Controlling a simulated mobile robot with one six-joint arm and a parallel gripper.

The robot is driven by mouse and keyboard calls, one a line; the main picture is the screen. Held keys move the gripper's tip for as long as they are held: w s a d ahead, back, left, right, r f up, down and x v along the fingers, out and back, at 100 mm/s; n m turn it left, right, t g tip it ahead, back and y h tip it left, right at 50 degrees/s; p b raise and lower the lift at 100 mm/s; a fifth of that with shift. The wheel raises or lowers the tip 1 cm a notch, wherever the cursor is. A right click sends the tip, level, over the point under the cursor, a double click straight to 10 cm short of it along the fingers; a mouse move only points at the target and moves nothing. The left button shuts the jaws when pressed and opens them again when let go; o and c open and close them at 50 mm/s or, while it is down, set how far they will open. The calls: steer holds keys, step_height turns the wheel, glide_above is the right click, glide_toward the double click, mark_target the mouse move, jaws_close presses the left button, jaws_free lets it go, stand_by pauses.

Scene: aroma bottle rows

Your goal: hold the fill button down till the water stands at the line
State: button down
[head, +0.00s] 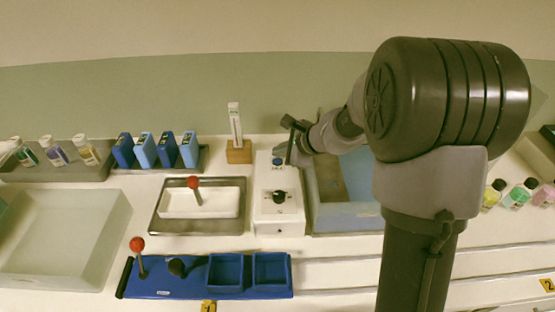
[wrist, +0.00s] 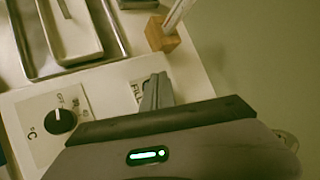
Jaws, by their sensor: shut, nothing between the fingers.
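A white control box (head: 278,215) stands at the middle of the bench, with a blue button (head: 277,161) near its back and a black dial (head: 280,197) in front. In the wrist view the dial (wrist: 60,121) has °C and OFF marks. My gripper (head: 289,157) is shut and empty, pointing down at the back of the box beside the blue button. In the wrist view its fingers (wrist: 155,92) cover part of a FILL label (wrist: 136,92) and hide the button there. Whether they touch it I cannot tell. A white basin (head: 215,207) sits in a steel tray; its water level and line cannot be made out.
A blue rack (head: 190,288) with a red-knobbed lever lies in front. Blue cartons (head: 145,149) and bottles (head: 55,152) stand at back left.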

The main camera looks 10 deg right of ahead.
mark_target(280, 162)
steer(key=shift+r+p, duration=2.1)
steer(key=shift+r, duration=0.5)
steer(key=shift+f, duration=0.1)
